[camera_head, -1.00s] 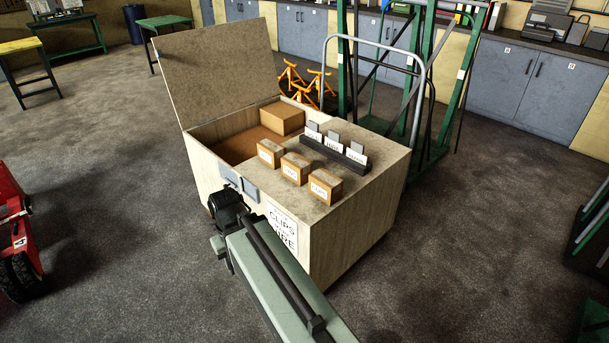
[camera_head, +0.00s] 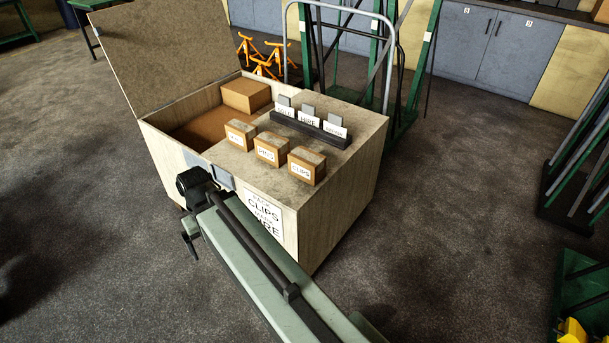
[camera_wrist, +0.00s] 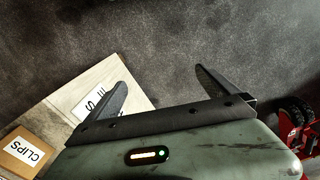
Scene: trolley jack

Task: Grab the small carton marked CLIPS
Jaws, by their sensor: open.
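The small carton marked CLIPS (camera_head: 304,168) is brown with a white label. It stands upright on the wooden chest's top, rightmost in a row of three. It also shows at the lower left of the wrist view (camera_wrist: 24,152), partly cut off. My gripper (camera_wrist: 160,78) is open and empty, its two dark fingers apart over the grey floor beyond the chest's edge. In the head view it is partly hidden by my arm, in front of the chest and left of the carton, not touching it.
The carton marked PINS (camera_head: 270,150) and another small carton (camera_head: 240,135) stand beside it. Behind is a dark card holder (camera_head: 300,127). The chest (camera_head: 340,205) has a raised lid (camera_head: 165,50) and an open bay with a larger box (camera_head: 246,96).

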